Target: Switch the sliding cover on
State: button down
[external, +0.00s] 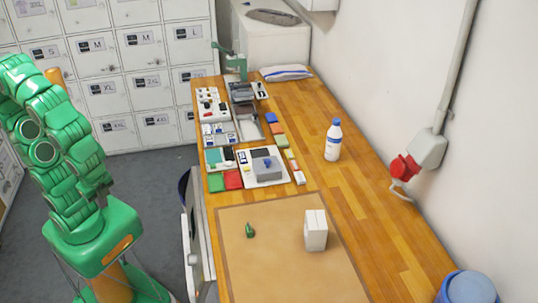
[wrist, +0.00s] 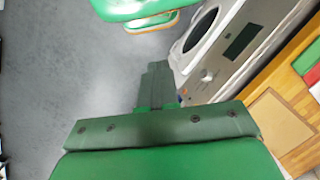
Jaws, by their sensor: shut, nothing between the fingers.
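No part is clearly recognisable as the sliding cover. A grey box with a blue part on top (external: 266,164) sits on a white plate (external: 279,183) on the wooden workbench in the external view, but I cannot tell if it is the cover. My gripper (wrist: 158,70) is shut and empty in the wrist view, pointing past the bench over the grey floor. In the external view my green arm is folded upright at the left, away from the bench, and the gripper cannot be made out there.
The workbench (external: 365,205) carries a brown mat (external: 275,270) with a white box (external: 315,230) and a small green object (external: 249,230). A bottle (external: 333,142) stands right of the trays. A white appliance with a round door (wrist: 225,50) stands under the bench edge.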

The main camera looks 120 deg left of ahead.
aim_at(268, 163)
jog(key=w+a+r+m+g+y, duration=0.1)
jog(key=w+a+m+g+y, duration=0.2)
jog(key=w+a, duration=0.95)
jog(key=w+a+m+g+y, duration=0.25)
jog(key=w+a+y, duration=0.25)
jog(key=w+a, duration=0.7)
jog(key=w+a+f+m+g+y, duration=0.1)
jog(key=w+a+f+m+y, duration=0.1)
jog(key=w+a+f, duration=0.3)
jog(key=w+a+f+m+g+y, duration=0.1)
jog(key=w+a+f, duration=0.4)
jog(key=a, duration=0.5)
jog(key=shift+w+a+f+m+y, duration=0.15)
jog(key=shift+w+f+m+y, duration=0.1)
jog(key=shift+w+m+y, duration=0.65)
jog(key=shift+s, duration=0.2)
jog(key=x, duration=1.4)
jog(key=shift+f, duration=0.2)
